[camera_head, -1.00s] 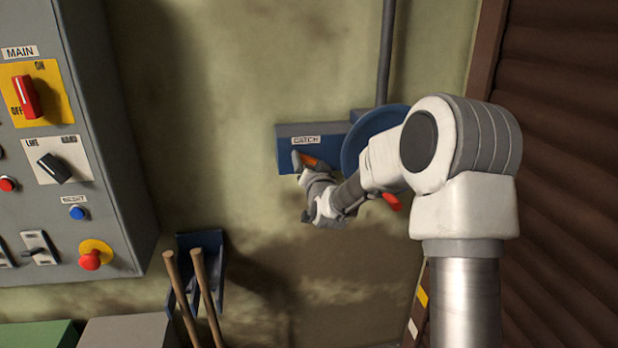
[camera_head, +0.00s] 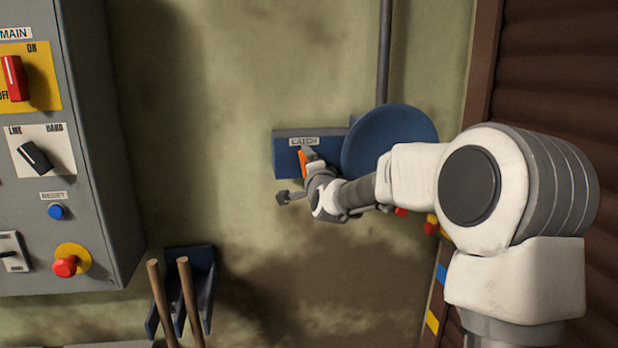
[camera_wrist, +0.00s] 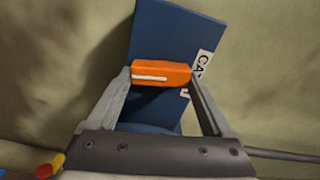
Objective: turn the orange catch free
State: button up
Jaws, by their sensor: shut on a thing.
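The orange catch (camera_head: 304,160) sits on the blue plate (camera_head: 284,158) under the CATCH label (camera_head: 304,141). In the head view it is partly hidden by my gripper (camera_head: 308,163). In the wrist view the orange catch (camera_wrist: 160,73) lies across between the two grey fingers of my gripper (camera_wrist: 160,76), one at each end of it. A white stripe runs along part of the catch. My gripper is shut on it. The blue plate (camera_wrist: 165,30) shows behind, with part of the label at the right.
A blue disc (camera_head: 388,142) stands right beside the plate, close behind my arm. A grey pipe (camera_head: 384,50) runs above it. A control panel (camera_head: 95,130) is at the left, and a blue rack (camera_head: 205,280) with wooden handles is below. The wall between is bare.

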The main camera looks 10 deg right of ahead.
jog(key=shift+f+m+b, duration=0.1)
jog(key=shift+m+b, duration=0.8)
jog(key=shift+m, duration=0.2)
jog(key=o, duration=1.1)
jog(key=shift+o, duration=0.2)
jog(key=shift+s, duration=0.15)
